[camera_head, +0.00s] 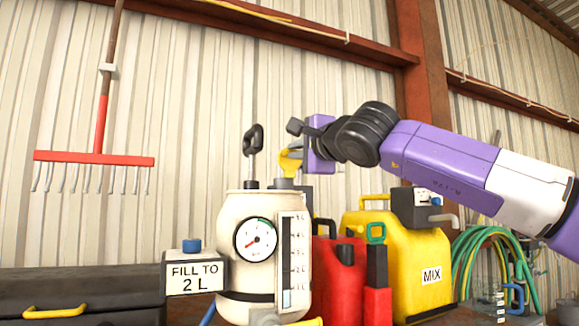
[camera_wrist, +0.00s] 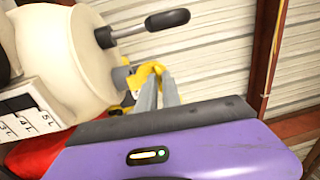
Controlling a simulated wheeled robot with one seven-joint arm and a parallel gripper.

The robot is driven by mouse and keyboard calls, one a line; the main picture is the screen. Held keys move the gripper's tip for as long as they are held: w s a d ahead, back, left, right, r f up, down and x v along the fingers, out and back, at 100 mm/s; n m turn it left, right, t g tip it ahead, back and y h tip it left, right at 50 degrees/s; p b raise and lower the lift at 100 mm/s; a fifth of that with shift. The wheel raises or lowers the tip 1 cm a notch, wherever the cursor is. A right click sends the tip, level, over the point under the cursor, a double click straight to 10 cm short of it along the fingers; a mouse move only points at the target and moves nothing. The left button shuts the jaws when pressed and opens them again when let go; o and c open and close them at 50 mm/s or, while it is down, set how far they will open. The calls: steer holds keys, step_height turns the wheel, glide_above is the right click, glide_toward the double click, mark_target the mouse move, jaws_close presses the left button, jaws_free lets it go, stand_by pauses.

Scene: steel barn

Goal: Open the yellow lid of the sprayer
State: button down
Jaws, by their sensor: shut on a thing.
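The sprayer (camera_head: 235,284) is a cream tank with a round gauge and a level scale, standing upright in the head view. Its yellow lid (camera_head: 289,164) is at the top right, above a short grey neck (camera_head: 283,183). My gripper (camera_head: 298,147) reaches in from the right at lid height. In the wrist view, the gripper's grey fingers (camera_wrist: 160,92) are shut on the yellow lid (camera_wrist: 152,70), beside the sprayer's shoulder (camera_wrist: 75,55). The fingers partly cover the lid, and I cannot tell how far it is tilted.
A black pump handle (camera_head: 252,142) rises left of the lid. A red can (camera_head: 335,275) and a yellow MIX can (camera_head: 405,250) stand to the right, below my arm. A "FILL TO 2 L" sign (camera_head: 195,277) and a dark toolbox (camera_head: 75,292) are left.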

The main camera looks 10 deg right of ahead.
steer(key=shift+b, duration=0.4)
steer(key=c, duration=1.5)
jaws_free()
steer(key=shift+f, duration=0.1)
steer(key=shift+s, duration=0.15)
steer(key=shift+b+v, duration=0.6)
steer(key=shift+v, duration=3.2)
steer(key=shift+f, duration=0.1)
